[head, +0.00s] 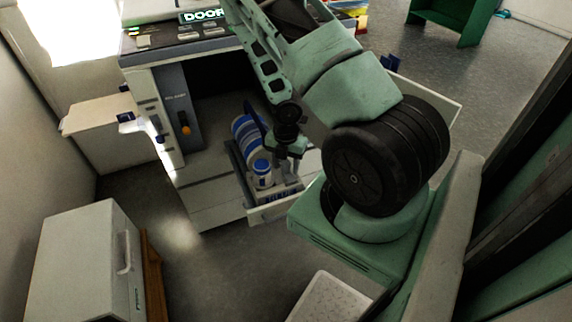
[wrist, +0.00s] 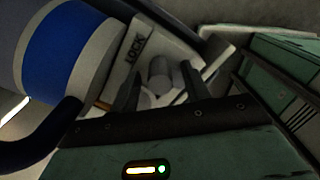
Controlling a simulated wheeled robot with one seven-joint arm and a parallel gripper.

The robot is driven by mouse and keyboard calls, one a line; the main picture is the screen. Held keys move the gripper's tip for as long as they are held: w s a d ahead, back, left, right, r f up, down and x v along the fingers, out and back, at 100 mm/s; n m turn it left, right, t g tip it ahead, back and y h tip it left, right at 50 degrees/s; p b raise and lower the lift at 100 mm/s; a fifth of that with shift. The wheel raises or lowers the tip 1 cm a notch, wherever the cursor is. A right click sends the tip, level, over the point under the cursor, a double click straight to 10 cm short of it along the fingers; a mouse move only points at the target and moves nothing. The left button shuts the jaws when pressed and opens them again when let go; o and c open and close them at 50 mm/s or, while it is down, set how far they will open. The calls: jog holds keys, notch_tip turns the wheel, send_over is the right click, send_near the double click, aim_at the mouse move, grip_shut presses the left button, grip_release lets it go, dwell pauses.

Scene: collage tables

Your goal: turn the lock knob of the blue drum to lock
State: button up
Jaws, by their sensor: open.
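The blue drum (wrist: 62,48), a blue and white cylinder, fills the upper left of the wrist view. In the head view the blue drum (head: 243,129) sits in the pulled-out drawer of the large machine. A light plate marked LOCK (wrist: 136,47) is beside it in the wrist view. A grey rounded knob (wrist: 158,67) stands on that plate. My gripper (wrist: 160,86) is open, with one dark finger on each side of the knob in the picture. I cannot tell whether either finger touches it. In the head view my gripper (head: 284,149) is over the drawer, and the knob is hidden.
The open drawer (head: 272,209) juts from the machine (head: 178,128), with a small blue and white bottle-like part (head: 261,172) in it. A white side tray (head: 98,114) is at the left. A white cabinet (head: 75,262) stands front left. Floor is clear between.

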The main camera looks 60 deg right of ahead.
jog(key=c, duration=1)
jog(key=shift+m+p, duration=0.3)
jog(key=shift+m, duration=0.1)
jog(key=m+p, duration=0.2)
jog(key=m, duration=0.1)
jog(key=shift+r+m+p, duration=0.15)
jog(key=shift+m+p, duration=0.15)
jog(key=shift+p, duration=0.05)
jog(key=m+p, duration=0.2)
jog(key=m, duration=0.2)
jog(key=shift+m, duration=0.3)
jog(key=m+p, duration=0.1)
jog(key=m, duration=0.3)
jog(key=shift+m+p, duration=0.4)
jog(key=shift+m, duration=2.1)
